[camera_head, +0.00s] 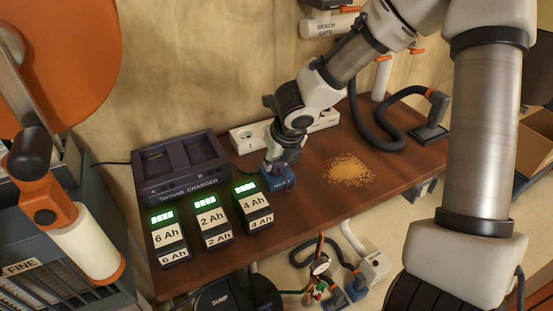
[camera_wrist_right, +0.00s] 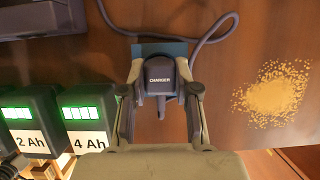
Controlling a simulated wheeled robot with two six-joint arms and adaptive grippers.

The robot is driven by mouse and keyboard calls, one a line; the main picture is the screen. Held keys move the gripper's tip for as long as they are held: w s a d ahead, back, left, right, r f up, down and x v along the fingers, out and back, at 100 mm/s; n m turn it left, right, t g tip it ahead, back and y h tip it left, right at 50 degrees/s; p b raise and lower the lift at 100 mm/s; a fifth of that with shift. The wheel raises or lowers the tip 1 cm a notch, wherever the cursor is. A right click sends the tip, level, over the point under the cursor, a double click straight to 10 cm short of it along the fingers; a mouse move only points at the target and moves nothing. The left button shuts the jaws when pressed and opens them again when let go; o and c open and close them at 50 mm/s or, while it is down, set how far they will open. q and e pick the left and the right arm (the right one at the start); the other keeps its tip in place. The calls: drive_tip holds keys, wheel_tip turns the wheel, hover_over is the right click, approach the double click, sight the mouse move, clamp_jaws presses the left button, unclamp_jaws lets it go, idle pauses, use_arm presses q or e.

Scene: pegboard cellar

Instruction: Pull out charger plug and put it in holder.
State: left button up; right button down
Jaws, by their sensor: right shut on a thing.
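The charger plug (camera_wrist_right: 160,80) is a dark block marked CHARGER, with a dark cord running away from it over the table in the right wrist view. My right gripper (camera_wrist_right: 161,92) is shut on it, one finger on each side. A blue holder (camera_head: 283,181) stands on the table at the gripper's tip in the head view. Its blue top edge also shows behind the plug in the wrist view (camera_wrist_right: 173,47). The plug is at the holder, but I cannot tell how deep it sits. The white power strip (camera_head: 240,139) lies behind, partly hidden by my right arm. My left gripper is not in view.
The dark charger (camera_head: 182,168) stands at the back left. Several lit battery packs, such as the 4 Ah one (camera_head: 253,206), stand left of the gripper. A sawdust pile (camera_head: 349,169) lies on the right. A hose with a dark nozzle (camera_head: 431,118) is at the far right.

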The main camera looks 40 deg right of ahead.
sight(277, 160)
idle(0.8)
drive_tip(key=shift+c, duration=1.4)
unclamp_jaws()
wheel_tip(277, 160, up, 7)
drive_tip(key=p, duration=0.7)
drive_tip(key=shift+f, duration=0.1)
